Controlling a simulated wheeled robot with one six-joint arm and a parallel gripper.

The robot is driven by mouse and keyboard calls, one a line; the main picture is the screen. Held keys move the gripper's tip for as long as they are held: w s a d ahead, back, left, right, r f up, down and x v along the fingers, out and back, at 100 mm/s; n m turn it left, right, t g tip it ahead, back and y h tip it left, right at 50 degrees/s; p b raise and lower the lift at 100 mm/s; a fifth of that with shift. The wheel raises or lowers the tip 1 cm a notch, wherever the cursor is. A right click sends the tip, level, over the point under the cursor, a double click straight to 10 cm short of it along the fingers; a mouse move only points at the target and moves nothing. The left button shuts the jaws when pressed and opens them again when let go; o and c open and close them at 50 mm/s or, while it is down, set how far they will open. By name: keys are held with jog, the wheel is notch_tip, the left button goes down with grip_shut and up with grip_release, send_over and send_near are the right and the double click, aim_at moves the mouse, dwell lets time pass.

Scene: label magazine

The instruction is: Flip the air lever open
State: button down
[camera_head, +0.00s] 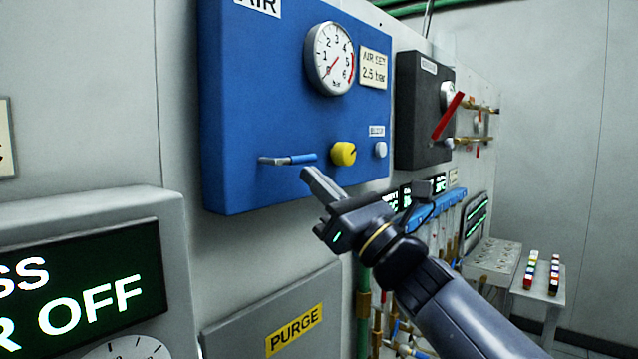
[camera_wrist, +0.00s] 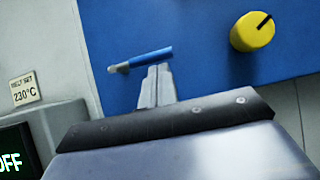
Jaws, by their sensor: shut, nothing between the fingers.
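The air lever (camera_head: 290,159) has a blue handle and a metal end and sits on the blue AIR panel (camera_head: 260,90). Its handle lies nearly level and points right. In the wrist view the lever (camera_wrist: 150,57) is just beyond the fingertips.
A yellow knob (camera_head: 343,153) and a grey button (camera_head: 380,149) are right of the lever. A gauge (camera_head: 333,58) is above. A black box with a red lever (camera_head: 447,115) is farther right. A display housing (camera_head: 90,205) stands at lower left.

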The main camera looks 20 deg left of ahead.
jog(key=shift+w+d+r+n+g+y+b, duration=0.1)
jog(key=shift+r+n+g+y+b, duration=0.05)
jog(key=shift+n+g+b, duration=0.45)
jog(key=shift+w+r+n+g+y+b, duration=0.15)
jog(key=shift+n+g+b, duration=0.25)
jog(key=shift+n, duration=0.3)
notch_tip(320, 180, up, 8)
jog(key=s+n+g+h+b, duration=0.1)
jog(key=s+n+g+h, duration=0.2)
jog(key=n+g, duration=0.6)
jog(key=shift+a+r+n+g+h, duration=0.2)
jog(key=shift+a+n+g+h, duration=0.25)
jog(key=shift+n, duration=3.45)
jog(key=b+v, duration=0.3)
jog(key=v, duration=0.8)
jog(key=shift+a+r, duration=0.1)
